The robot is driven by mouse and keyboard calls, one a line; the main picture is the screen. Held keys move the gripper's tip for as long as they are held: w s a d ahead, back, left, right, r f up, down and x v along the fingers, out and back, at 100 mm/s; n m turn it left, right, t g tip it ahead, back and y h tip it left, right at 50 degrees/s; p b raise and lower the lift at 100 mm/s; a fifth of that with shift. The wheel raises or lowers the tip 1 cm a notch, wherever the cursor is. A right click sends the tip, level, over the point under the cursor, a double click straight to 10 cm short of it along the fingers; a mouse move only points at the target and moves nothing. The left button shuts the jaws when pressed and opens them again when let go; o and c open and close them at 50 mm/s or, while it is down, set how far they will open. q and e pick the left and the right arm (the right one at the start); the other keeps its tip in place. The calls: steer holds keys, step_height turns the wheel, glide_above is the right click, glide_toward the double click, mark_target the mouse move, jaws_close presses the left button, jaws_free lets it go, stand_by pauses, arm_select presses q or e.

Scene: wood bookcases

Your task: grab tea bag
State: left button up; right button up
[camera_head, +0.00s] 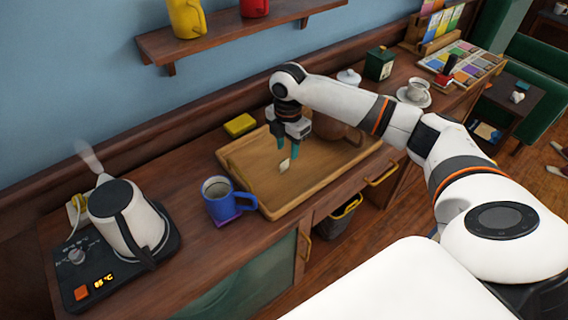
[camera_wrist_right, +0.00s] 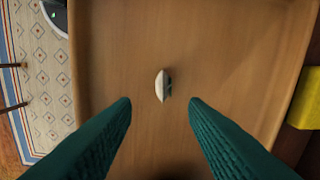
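The tea bag (camera_head: 284,165) is a small pale piece over the wooden tray (camera_head: 262,200). In the right wrist view the tea bag (camera_wrist_right: 161,86) looks narrow and white with a dark edge, against the tray's bare floor. My right gripper (camera_head: 288,151) points down over the tray, just above the tea bag. Its teal fingers are spread wide in the right wrist view (camera_wrist_right: 160,104), with the tea bag ahead of the gap and touching neither finger. My left gripper does not show.
A blue mug (camera_head: 218,203) stands beside the tray's near left corner. A kettle (camera_head: 128,220) sits on its base at left. A yellow box (camera_head: 239,125) lies behind the tray. A brown pot (camera_head: 330,126) is partly hidden behind my right arm. A cup on a saucer (camera_head: 428,102) stands at right.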

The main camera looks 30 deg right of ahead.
mark_target(285, 160)
steer(key=shift+w+f, duration=0.15)
steer(key=shift+f, duration=0.2)
steer(key=f, duration=0.1)
steer(key=f+p, duration=0.1)
steer(key=f, duration=0.1)
steer(key=shift+a, duration=0.3)
step_height(285, 160, down, 2)
steer(key=shift+f, duration=0.15)
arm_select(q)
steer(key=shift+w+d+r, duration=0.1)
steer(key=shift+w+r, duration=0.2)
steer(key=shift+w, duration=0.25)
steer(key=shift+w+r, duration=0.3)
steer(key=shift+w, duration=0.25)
arm_select(e)
jaws_close()
